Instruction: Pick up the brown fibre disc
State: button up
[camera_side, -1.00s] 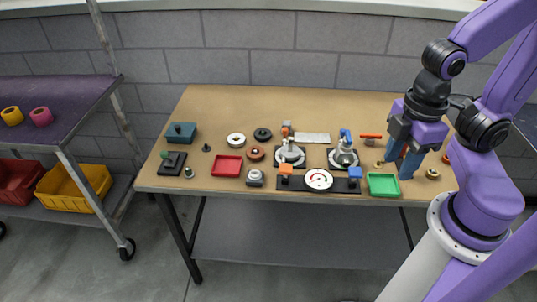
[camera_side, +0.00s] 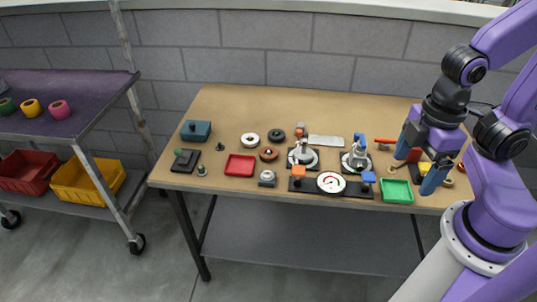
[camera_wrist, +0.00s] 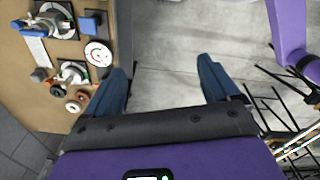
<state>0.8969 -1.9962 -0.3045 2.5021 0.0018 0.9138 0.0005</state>
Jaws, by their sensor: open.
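The brown fibre disc (camera_side: 269,154) is a reddish-brown ring with a dark centre. It lies flat on the table in the side view, just right of the red tray and below a black disc. My gripper (camera_side: 421,160) is far to its right, above the table's right end near the green tray. The jaws are open. In the wrist view my gripper (camera_wrist: 165,85) has grey floor between its fingers and nothing held.
A white ring (camera_side: 249,140) and a black disc (camera_side: 276,135) lie close to the brown disc. A red tray (camera_side: 240,165), a green tray (camera_side: 397,191), clamp fixtures (camera_side: 303,155) and a dial gauge (camera_side: 331,182) stand along the front. The table's back is bare.

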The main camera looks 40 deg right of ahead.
jog(key=w+a+m, duration=0.4)
jog(key=w+m, duration=0.3)
jog(key=w, duration=0.4)
jog(key=w+a+m, duration=0.4)
jog(key=w+m, duration=0.3)
jog(key=w, duration=0.5)
jog(key=w+d+f+m, duration=0.1)
jog(key=w+f+m, duration=0.2)
jog(key=w+m, duration=0.6)
jog(key=w+d+f+m, duration=0.4)
jog(key=w+d, duration=0.1)
jog(key=w, duration=0.5)
notch_tip(320, 180, down, 11)
jog(key=shift+s+f, duration=0.15)
jog(key=shift+f, duration=0.05)
jog(key=shift+d+f, duration=0.1)
jog(key=shift+f, duration=2.5)
